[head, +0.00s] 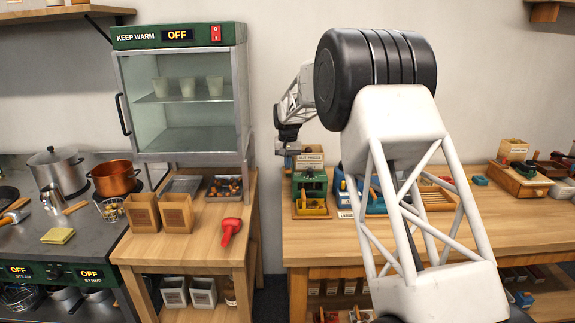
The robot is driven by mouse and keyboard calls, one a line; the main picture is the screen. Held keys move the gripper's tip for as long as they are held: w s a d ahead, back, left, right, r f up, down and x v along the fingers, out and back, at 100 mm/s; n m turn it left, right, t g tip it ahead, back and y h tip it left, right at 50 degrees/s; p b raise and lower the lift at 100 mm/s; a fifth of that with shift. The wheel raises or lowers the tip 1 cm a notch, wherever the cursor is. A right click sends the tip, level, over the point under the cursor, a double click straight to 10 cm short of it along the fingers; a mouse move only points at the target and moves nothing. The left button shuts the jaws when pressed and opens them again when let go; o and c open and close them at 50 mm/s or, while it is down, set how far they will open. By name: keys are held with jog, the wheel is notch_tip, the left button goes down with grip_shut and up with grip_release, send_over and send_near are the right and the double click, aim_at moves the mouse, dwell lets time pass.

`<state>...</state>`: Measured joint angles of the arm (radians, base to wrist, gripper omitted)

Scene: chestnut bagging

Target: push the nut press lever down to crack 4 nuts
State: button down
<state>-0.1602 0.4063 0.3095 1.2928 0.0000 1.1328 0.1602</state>
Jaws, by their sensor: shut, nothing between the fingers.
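A green nut press (310,184) stands at the left end of the wooden workbench, with a yellow part at its foot. A small sign reading "NUT PRESS" (309,158) is just behind and above it. I cannot make out the press lever or any nuts in it; they are too small or hidden. My gripper (287,151) is small and dark in this view, shut and empty. It points down at the bench's left end, above and slightly left of the press. I cannot tell whether it touches anything.
My arm hides much of the workbench (330,240) and the blue device (346,190) right of the press. Left, past a gap, a wooden stand holds the warming cabinet (180,152), paper bags (177,213), a nut tray (224,198) and a red scoop (230,229).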

jog(key=shift+w+r, duration=0.1)
jog(key=shift+r, duration=1.25)
jog(key=shift+r, duration=0.15)
jog(key=shift+r, duration=2.35)
